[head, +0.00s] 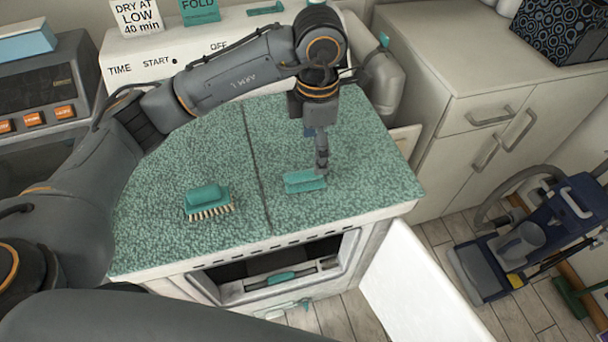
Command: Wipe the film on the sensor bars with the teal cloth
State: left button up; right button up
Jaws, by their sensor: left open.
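The teal cloth (303,182) appears as a small folded teal pad on the speckled green top of the machine, right of a dark seam. My left gripper (321,168) points down at the cloth's right end, its fingertips close above or beside it. I cannot tell whether they touch. The gripper is open, and the gap between its fingers is hard to see from here. The machine's front opening (262,270) shows a pale frame with a teal piece inside. I cannot make out sensor bars or film there. My right gripper is not in view.
A teal-backed brush (207,198) lies left of the seam on the green top (340,195). The white door (415,295) hangs open at the front right. A cabinet (480,110) stands to the right, with a blue-grey cleaning cart (540,235) on the floor.

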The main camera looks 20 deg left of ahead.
aim_at(304, 177)
pick_arm(q)
jog(key=shift+f, duration=1.15)
jog(key=shift+s+f+p, duration=0.15)
jog(key=shift+f+p, duration=0.2)
jog(key=shift+p, duration=0.25)
notch_tip(304, 177, down, 4)
jog(key=shift+s+r+p, duration=0.15)
jog(key=shift+r+p, duration=0.1)
jog(key=shift+p, duration=0.6)
jog(key=shift+f, duration=0.45)
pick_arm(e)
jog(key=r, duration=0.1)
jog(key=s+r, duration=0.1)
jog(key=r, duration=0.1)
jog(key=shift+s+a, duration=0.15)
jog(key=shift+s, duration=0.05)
pick_arm(q)
jog(key=shift+c, duration=0.2)
jog(key=c, duration=1.1)
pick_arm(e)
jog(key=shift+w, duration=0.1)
